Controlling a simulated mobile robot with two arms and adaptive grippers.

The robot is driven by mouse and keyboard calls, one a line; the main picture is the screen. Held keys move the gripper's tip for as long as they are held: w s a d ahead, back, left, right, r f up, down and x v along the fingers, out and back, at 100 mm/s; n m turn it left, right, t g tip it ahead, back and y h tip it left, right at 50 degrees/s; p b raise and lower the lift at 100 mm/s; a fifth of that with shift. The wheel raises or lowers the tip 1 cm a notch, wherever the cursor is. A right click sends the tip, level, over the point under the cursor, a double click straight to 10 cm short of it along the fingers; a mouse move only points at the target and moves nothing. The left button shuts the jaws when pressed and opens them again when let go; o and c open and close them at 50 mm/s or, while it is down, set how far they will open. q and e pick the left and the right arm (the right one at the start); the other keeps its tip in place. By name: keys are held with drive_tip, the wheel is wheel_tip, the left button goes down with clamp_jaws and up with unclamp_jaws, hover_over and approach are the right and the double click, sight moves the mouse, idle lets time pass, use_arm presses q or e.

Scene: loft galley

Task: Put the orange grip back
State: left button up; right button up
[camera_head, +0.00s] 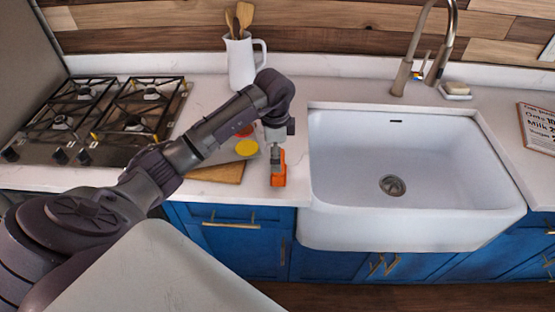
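The orange grip (279,178) is a small blocky orange thing with a dark upper part. It is near the counter's front edge, left of the sink. My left gripper (276,158) points down right over it, and its fingers overlap the grip's upper part in the picture. I cannot tell whether the fingers are open or shut on it, nor whether the grip touches the counter. My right gripper is not in view.
Left of the grip, a wooden board (222,174) lies partly behind my arm, with a yellow disc (246,147) and a reddish round thing (246,131) near it. A gas hob (100,110) is at left, a white sink (400,160) at right, a utensil jug (242,62) behind.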

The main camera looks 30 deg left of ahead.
use_arm(q)
wheel_tip(320, 180, up, 10)
drive_tip(key=b, duration=0.1)
drive_tip(key=shift+a, duration=0.15)
drive_tip(key=shift+s+f, duration=0.1)
drive_tip(key=shift+f, duration=0.05)
